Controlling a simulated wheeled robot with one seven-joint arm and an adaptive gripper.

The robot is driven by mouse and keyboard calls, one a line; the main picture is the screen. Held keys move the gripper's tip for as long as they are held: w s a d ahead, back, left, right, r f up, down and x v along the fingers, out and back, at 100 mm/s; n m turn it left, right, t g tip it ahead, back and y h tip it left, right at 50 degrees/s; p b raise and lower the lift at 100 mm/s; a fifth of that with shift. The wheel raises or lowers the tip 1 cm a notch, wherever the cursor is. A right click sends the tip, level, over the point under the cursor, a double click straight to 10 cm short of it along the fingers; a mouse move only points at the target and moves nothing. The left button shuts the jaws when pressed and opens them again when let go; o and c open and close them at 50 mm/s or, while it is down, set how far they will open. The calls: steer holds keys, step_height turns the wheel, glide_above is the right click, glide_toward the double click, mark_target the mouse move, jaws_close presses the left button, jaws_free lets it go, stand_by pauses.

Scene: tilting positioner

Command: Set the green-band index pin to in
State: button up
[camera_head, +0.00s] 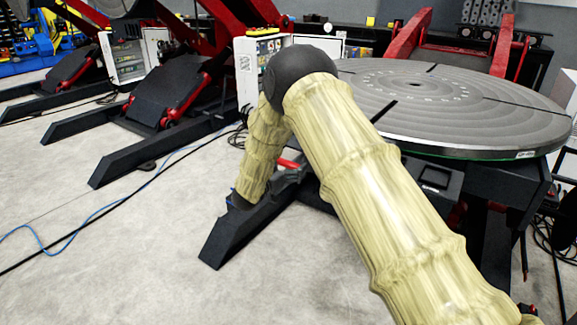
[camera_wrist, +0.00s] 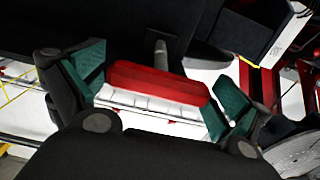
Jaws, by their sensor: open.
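My gripper (camera_head: 288,178) is open beside the positioner's base, below the round grey table (camera_head: 450,110). In the wrist view, my gripper (camera_wrist: 158,88) has its two green-padded fingers spread wide. A red bar-shaped part (camera_wrist: 155,84) lies across the gap between them, and I cannot tell whether it touches either finger. A short grey rod (camera_wrist: 160,52) stands behind the red bar. A small red end (camera_head: 288,163) shows by my gripper in the head view. I cannot make out a green band on any pin; my arm hides part of this area.
A black base leg (camera_head: 240,235) runs along the floor just below my gripper. A white control box (camera_head: 258,66) stands behind my arm. A blue cable (camera_head: 120,200) lies on the floor at left. Open floor (camera_head: 130,270) is at the lower left.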

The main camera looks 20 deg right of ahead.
mark_target(296, 157)
steer(key=c, duration=1.2)
steer(key=x, duration=0.3)
steer(key=shift+w+d, duration=0.2)
steer(key=shift+d, duration=0.1)
steer(key=shift+w+d, duration=0.1)
steer(key=shift+d, duration=0.05)
steer(key=o, duration=1.1)
steer(key=shift+o, duration=0.5)
steer(key=shift+d, duration=0.1)
